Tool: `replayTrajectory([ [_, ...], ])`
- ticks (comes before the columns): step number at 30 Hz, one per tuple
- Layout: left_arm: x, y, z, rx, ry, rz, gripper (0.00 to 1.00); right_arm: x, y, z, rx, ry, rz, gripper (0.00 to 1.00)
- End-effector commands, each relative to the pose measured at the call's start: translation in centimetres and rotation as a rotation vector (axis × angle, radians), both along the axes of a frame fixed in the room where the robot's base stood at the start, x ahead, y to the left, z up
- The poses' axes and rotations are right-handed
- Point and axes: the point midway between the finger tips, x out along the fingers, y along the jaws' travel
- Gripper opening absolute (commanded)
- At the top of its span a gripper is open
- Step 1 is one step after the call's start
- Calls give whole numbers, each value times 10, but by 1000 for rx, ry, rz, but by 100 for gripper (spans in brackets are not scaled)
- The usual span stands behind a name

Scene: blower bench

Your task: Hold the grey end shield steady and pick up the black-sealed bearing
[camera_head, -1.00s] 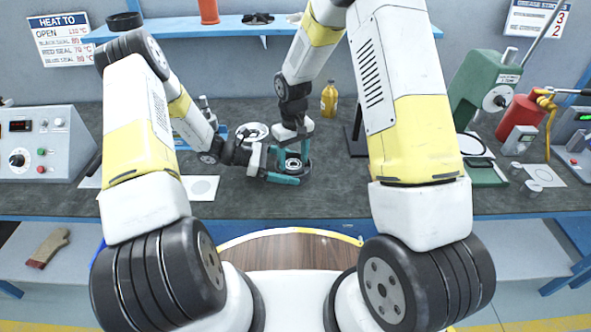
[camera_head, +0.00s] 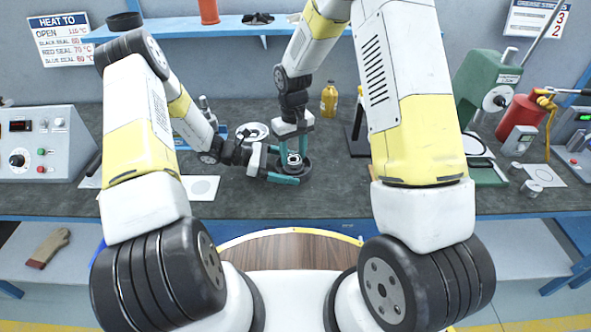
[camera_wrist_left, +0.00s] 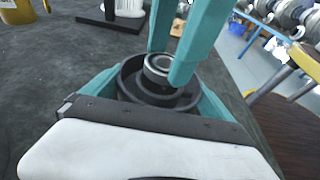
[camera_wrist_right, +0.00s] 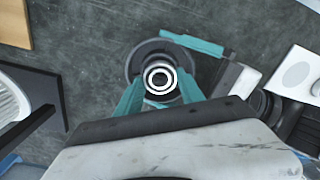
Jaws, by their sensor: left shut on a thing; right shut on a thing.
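The dark grey end shield (camera_wrist_left: 128,82) is a round cup lying on the bench mat. My left gripper (camera_head: 287,170) is shut on it, with one teal finger on each side. The bearing (camera_wrist_right: 160,78), a bright metal ring with a dark band, sits over the middle of the shield; it also shows in the left wrist view (camera_wrist_left: 163,66). My right gripper (camera_wrist_right: 160,92) points straight down and is shut on the bearing. I cannot tell whether the bearing touches the shield's hub. The fingers hide part of its sides.
A white round dish (camera_head: 253,132) stands behind my left gripper. A yellow bottle (camera_head: 329,98) and a dark stand (camera_head: 357,138) are farther back. A green press (camera_head: 484,92) is at the right and a control box (camera_head: 42,143) at the left. The front mat is mostly clear.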

Motion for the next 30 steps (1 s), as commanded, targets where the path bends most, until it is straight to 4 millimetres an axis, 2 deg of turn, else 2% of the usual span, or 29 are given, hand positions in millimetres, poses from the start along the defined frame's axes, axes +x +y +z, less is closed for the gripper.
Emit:
replayTrajectory([
  [30,0,0,1,-2,-1,0,75,0,0,59,0,-1,1,6],
])
